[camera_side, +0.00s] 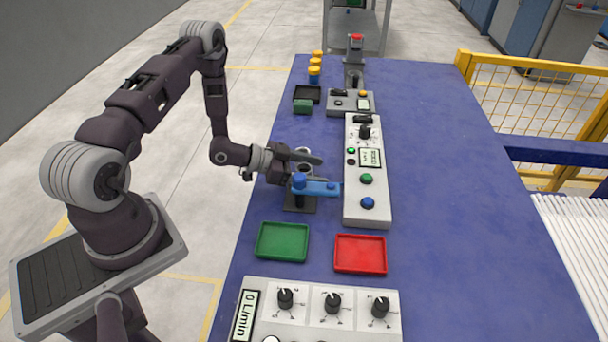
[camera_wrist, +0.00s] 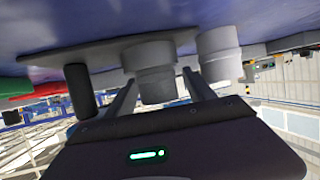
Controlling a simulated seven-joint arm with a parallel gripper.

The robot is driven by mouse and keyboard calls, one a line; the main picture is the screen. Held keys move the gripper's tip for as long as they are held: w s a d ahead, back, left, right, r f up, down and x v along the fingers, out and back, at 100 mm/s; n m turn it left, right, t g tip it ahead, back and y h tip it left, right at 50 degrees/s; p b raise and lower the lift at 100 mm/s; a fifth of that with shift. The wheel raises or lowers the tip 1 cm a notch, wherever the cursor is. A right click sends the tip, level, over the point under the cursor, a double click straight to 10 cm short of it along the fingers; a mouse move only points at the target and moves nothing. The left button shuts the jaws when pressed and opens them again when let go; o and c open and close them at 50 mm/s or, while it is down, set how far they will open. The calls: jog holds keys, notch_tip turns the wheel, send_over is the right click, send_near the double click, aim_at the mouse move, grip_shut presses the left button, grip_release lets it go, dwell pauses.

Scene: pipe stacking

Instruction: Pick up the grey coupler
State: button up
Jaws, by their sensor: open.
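My gripper (camera_side: 302,167) is open at the near-left side of the blue table, low over the work. In the wrist view, its two fingers (camera_wrist: 158,80) are spread around a grey stepped cylinder, which looks like the grey coupler (camera_wrist: 152,58). I cannot tell whether either finger touches it. A paler grey cylinder (camera_wrist: 219,55) stands just right of the right finger. In the side view the fingers partly hide these parts, and only a pale ring shows between them.
A blue clamp-like part (camera_side: 318,187) on a dark base sits close in front of my gripper. A dark post (camera_wrist: 80,90) is left of the fingers. A long control box (camera_side: 366,190) stands to the right. Green (camera_side: 282,241) and red (camera_side: 360,254) trays lie nearer the camera.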

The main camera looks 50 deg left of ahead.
grip_shut()
dwell(0.3)
